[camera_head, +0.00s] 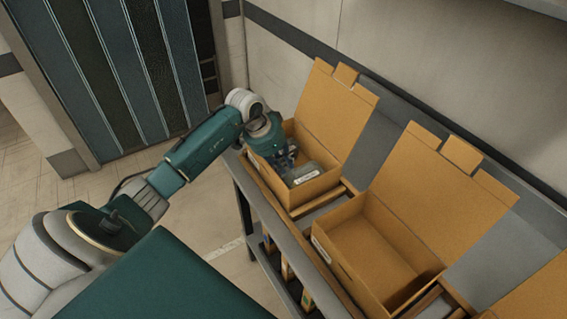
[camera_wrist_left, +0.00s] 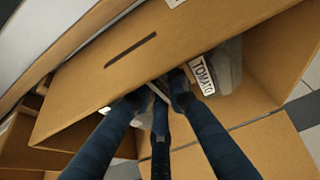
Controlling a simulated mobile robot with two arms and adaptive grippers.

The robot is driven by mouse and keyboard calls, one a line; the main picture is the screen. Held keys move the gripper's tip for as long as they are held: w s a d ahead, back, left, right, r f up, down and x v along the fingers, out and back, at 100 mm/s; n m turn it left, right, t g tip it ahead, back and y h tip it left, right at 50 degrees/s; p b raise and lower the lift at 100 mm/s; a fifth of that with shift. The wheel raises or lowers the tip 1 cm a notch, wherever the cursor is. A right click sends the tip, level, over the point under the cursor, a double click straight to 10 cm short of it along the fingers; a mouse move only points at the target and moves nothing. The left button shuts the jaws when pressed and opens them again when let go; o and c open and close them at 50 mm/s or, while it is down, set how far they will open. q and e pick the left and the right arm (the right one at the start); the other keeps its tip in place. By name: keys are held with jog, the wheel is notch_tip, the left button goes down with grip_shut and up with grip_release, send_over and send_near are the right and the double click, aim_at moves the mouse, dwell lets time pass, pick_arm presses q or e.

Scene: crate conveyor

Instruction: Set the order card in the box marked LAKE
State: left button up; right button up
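My left gripper (camera_head: 290,163) reaches down into the leftmost open cardboard box (camera_head: 327,112). In the left wrist view its dark fingers (camera_wrist_left: 160,92) converge by the slotted box wall (camera_wrist_left: 95,75). A thin pale piece (camera_wrist_left: 158,92) shows between the fingertips; I cannot tell if it is the order card or if they grip it. A grey item (camera_wrist_left: 229,66) lies in the box beside the fingers, near a white label reading TOMATO (camera_wrist_left: 203,75). The grey item also shows in the head view (camera_head: 301,172). I cannot read LAKE on any box. My right gripper is out of view.
An empty open box (camera_head: 362,243) with a small unreadable label stands to the right, and part of another box (camera_head: 535,300) shows at lower right. The boxes stand on a grey conveyor table (camera_head: 372,144). Their raised lids lean towards the back wall.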

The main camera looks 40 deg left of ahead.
pick_arm(q)
jog(key=shift+r, duration=0.25)
jog(key=shift+s+a+r, duration=0.1)
jog(key=shift+r, duration=0.2)
jog(key=b+v, duration=0.2)
jog(key=v, duration=0.9)
jog(key=shift+s, duration=0.2)
